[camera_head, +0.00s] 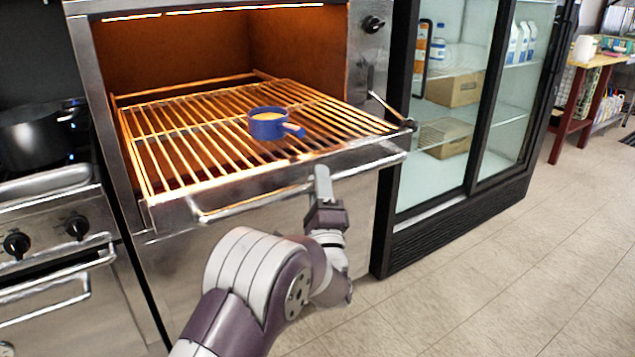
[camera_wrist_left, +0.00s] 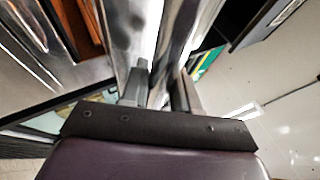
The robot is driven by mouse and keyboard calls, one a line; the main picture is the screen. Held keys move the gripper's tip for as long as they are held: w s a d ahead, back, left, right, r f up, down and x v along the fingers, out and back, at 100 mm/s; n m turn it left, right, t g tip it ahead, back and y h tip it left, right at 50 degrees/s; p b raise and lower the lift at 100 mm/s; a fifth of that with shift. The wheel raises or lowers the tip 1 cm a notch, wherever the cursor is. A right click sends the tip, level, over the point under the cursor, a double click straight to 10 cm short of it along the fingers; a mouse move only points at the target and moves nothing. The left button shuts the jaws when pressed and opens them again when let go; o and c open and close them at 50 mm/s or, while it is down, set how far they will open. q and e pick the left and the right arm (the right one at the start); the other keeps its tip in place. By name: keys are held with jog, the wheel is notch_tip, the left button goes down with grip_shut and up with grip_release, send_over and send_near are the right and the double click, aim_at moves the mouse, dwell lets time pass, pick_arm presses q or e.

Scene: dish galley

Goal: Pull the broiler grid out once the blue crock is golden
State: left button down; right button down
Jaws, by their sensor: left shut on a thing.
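The broiler grid (camera_head: 185,150) is a metal rack lit orange, sticking out of the open broiler front. The blue crock (camera_head: 266,126) stands upright on it, right of its middle, with its handle to the right; its top looks pale yellow-tan. A bar handle (camera_head: 255,202) runs along the grid's front. My left gripper (camera_head: 321,183) is at the right part of this handle, shut on it. The left wrist view shows the two fingers (camera_wrist_left: 158,85) on either side of a shiny metal bar. My right gripper is in neither view.
A broiler housing (camera_head: 215,50) with a glowing top surrounds the grid's back. A range with a dark pot (camera_head: 35,140) stands at left. A glass-door fridge (camera_head: 450,110) stands close at right. The tiled floor (camera_head: 480,285) at the front right is clear.

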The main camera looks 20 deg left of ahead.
pick_arm(q)
jog(key=c, duration=0.9)
grip_release()
jog(key=v, duration=1.2)
jog(key=shift+s+d+f+p, duration=0.15)
jog(key=shift+s+f+p, duration=0.05)
jog(key=shift+s+p, duration=0.15)
